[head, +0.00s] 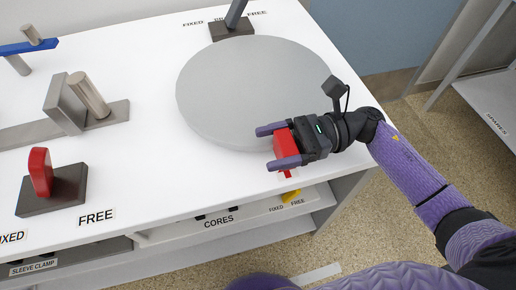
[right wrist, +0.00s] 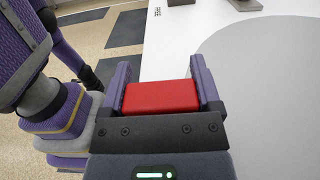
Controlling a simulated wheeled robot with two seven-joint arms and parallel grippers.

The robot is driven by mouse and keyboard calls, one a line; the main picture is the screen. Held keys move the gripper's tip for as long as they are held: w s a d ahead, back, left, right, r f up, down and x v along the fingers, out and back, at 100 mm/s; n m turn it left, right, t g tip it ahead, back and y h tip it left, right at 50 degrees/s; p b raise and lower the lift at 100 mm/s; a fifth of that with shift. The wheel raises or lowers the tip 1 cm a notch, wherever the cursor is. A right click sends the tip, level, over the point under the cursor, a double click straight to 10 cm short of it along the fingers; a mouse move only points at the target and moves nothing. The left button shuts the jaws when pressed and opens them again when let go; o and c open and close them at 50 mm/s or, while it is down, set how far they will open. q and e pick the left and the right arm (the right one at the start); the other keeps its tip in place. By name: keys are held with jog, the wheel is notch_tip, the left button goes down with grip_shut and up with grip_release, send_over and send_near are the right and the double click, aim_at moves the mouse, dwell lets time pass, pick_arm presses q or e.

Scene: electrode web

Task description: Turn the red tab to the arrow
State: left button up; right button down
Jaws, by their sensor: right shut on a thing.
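The red tab (head: 283,150) is at the front right rim of the large grey disc (head: 235,85). My right gripper (head: 277,146) is shut on it, with one purple finger on each side. In the right wrist view the red tab (right wrist: 160,96) fills the space between the fingers (right wrist: 160,85). A thin red piece shows just below the tab in the head view. A yellow marker (head: 291,196), probably the arrow, is on the front of the bench below and slightly right of the tab. My left gripper is not in view.
A red lever (head: 40,172) on a dark base stands at the left of the white bench (head: 145,160). A grey clamp with a round handle (head: 88,95) and a blue lever (head: 28,46) stand behind it. A dark post (head: 234,20) stands behind the disc.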

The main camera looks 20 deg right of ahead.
jog(key=shift+d+f+g, duration=0.1)
jog(key=shift+d+g, duration=0.2)
jog(key=shift+g, duration=0.1)
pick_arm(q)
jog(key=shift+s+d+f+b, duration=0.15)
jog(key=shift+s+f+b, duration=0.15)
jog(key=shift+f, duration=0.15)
pick_arm(e)
jog(key=shift+n, duration=0.3)
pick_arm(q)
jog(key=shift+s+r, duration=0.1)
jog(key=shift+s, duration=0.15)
pick_arm(e)
jog(key=shift+d, duration=0.1)
grip_release()
jog(key=shift+d, duration=0.35)
jog(key=d+b, duration=0.1)
jog(key=d, duration=0.7)
jog(key=shift+w+d, duration=0.15)
jog(key=shift+d, duration=0.45)
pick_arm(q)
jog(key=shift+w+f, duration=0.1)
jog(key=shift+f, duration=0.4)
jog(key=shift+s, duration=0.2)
